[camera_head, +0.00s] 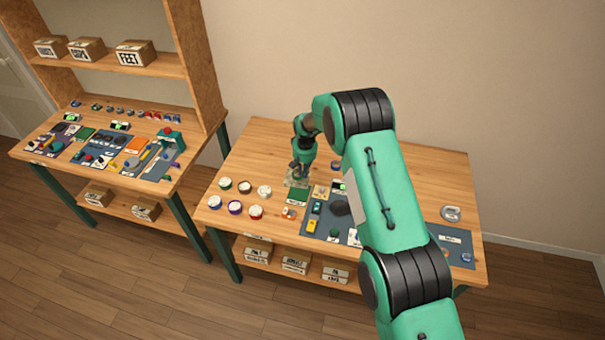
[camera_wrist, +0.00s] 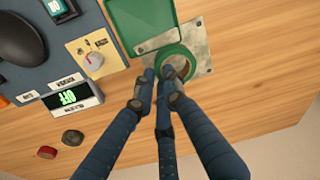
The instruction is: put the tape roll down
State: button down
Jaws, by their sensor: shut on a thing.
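The tape roll is a green ring (camera_wrist: 188,56) in the wrist view, just beyond my fingertips. My gripper (camera_wrist: 160,84) is shut on its near edge. The ring appears over a grey, worn metal plate (camera_wrist: 204,40); I cannot tell whether it touches the plate. In the head view my gripper (camera_head: 300,167) points down at the back left of the right table (camera_head: 258,150). The roll is too small and covered there to make out clearly.
A green tray (camera_wrist: 135,18) lies beside the plate. A dial panel (camera_wrist: 95,58) and a lit display (camera_wrist: 68,97) are nearby. Two small round pieces, red (camera_wrist: 47,152) and dark (camera_wrist: 73,137), lie on bare wood. Several round lidded pots (camera_head: 234,207) stand at the table's left.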

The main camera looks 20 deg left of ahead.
jog(key=shift+w+a+f, duration=0.1)
jog(key=shift+w+a, duration=0.2)
jog(key=shift+w, duration=0.25)
jog(key=shift+w+a, duration=0.25)
jog(key=shift+w, duration=0.25)
jog(key=shift+f, duration=1.75)
jog(key=shift+f, duration=0.1)
jog(key=c, duration=1.8)
grip_release()
jog(key=shift+s+d+r, duration=0.1)
jog(key=shift+s+r, duration=0.1)
jog(key=shift+r, duration=1.8)
jog(key=shift+s+d+r, duration=0.15)
jog(key=shift+s+r, duration=0.1)
jog(key=shift+r, duration=1.8)
jog(key=shift+s+d+r, duration=0.1)
jog(key=shift+s+r, duration=0.1)
jog(key=shift+r, duration=1.8)
